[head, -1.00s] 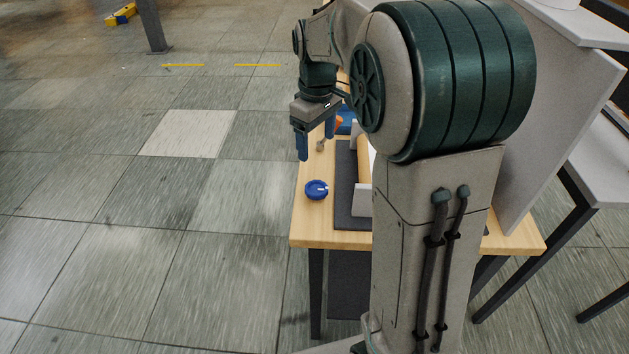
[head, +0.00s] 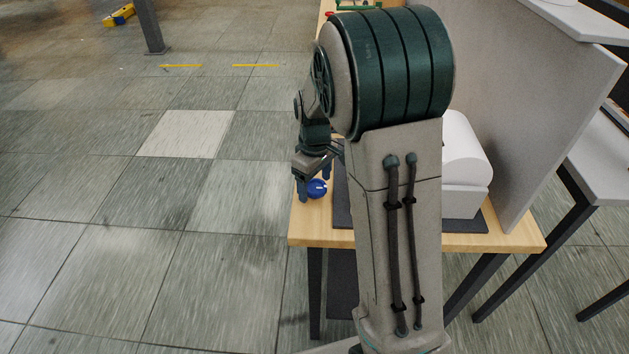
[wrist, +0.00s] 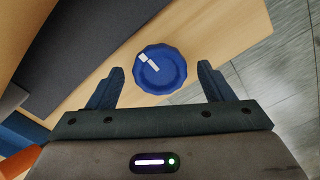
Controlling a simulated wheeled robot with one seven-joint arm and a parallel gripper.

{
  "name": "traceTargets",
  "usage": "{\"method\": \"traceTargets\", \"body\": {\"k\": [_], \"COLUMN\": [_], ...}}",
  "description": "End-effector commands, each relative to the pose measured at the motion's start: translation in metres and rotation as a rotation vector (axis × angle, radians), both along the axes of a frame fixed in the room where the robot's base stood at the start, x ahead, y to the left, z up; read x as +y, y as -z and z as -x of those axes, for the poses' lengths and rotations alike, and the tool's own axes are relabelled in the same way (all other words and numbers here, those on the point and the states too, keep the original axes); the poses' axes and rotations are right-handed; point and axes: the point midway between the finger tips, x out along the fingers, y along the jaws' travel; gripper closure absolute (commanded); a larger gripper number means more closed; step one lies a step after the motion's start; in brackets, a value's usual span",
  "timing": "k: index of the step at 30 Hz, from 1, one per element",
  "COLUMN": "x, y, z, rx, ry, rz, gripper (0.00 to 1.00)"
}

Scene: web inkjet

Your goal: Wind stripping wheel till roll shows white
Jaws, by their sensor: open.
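A blue scalloped wheel with a white mark sits on the wooden table near its left edge, seen in the head view (head: 318,188) and in the wrist view (wrist: 160,70). My gripper (head: 313,182) is open just above the wheel. In the wrist view the fingers of my gripper (wrist: 161,76) stand on either side of the wheel with gaps, not closed on it. A white rounded roll or cover (head: 463,148) on a white base shows right of my arm. My arm hides the middle of the table.
The wooden table (head: 470,243) bears a dark mat (head: 342,205) beside the wheel. A grey upright panel (head: 520,130) stands at the right, with a white table (head: 607,165) beyond. A yellow object (head: 119,15) lies far off.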

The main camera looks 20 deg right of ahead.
Motion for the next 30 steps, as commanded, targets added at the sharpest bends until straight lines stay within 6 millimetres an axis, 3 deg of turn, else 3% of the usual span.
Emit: {"method": "traceTargets", "body": {"k": [5, 9, 10, 20, 30], "x": [0.0, 0.0, 0.0, 0.0, 0.0], "y": [0.0, -0.0001, -0.0002, -0.0005, -0.001], "z": [0.0, 0.0, 0.0, 0.0, -0.0001], "rx": [0.0, 0.0, 0.0, 0.0, 0.001], "ry": [0.0, 0.0, 0.0, 0.028, 0.234], "rz": [0.0, 0.0, 0.0, 0.0, 0.001], "gripper": [0.26, 0.65, 0.71, 0.7, 0.7]}}
